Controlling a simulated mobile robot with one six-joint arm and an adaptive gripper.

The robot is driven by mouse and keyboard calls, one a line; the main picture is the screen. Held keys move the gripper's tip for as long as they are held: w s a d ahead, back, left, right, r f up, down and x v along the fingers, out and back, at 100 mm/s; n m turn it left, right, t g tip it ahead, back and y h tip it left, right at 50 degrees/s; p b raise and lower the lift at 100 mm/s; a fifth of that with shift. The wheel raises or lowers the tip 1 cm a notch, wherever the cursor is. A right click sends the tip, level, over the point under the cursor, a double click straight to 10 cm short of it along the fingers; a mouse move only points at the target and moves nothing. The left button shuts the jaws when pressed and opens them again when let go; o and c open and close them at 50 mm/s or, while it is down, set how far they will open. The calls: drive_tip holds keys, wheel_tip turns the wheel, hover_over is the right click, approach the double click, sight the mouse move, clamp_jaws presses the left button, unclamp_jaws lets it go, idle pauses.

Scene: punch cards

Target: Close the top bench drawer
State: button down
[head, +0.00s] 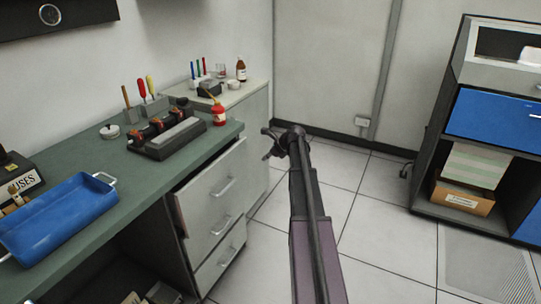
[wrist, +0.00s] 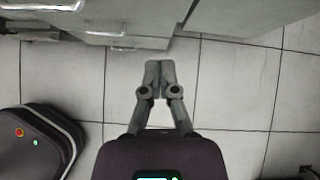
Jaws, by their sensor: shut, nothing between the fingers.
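The green-topped bench (head: 75,225) stands at the left in the head view, with a stack of grey drawers at its right end. The top drawer (head: 208,180) has a grey front with a metal handle (head: 225,187), and it appears to stick out, with a reddish-brown side edge showing at its left. My gripper (head: 267,144) is to the right of the drawer fronts, apart from them. In the wrist view my gripper (wrist: 160,68) is shut and empty over the floor, with drawer handles at the upper left. I cannot tell which handle there is the top one.
A pale cabinet (head: 258,125) stands beyond the drawers. A blue-fronted cart (head: 495,122) is at the right. Tiled floor (head: 375,220) between is clear.

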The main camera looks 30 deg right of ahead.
drive_tip(key=s+a+f+n+g+h, duration=0.1)
drive_tip(key=s+a+n+g, duration=0.1)
drive_tip(key=s+a+n, duration=0.7)
drive_tip(key=s+a+f+n+g, duration=0.2)
drive_tip(key=a+n, duration=0.2)
drive_tip(key=a, duration=0.8)
drive_tip(key=s+a+f+n+g+h, duration=0.1)
drive_tip(key=s+a+n+g, duration=0.1)
drive_tip(key=s+a+n, duration=0.7)
drive_tip(key=s+a+n+g+h, duration=0.1)
drive_tip(key=s+a+n+h, duration=0.1)
drive_tip(key=s+a+n, duration=0.4)
drive_tip(key=shift+s+a+f+n, duration=0.3)
drive_tip(key=shift+s+a+f, duration=0.25)
drive_tip(key=shift+a, duration=0.8)
drive_tip(key=shift+d+r, duration=0.1)
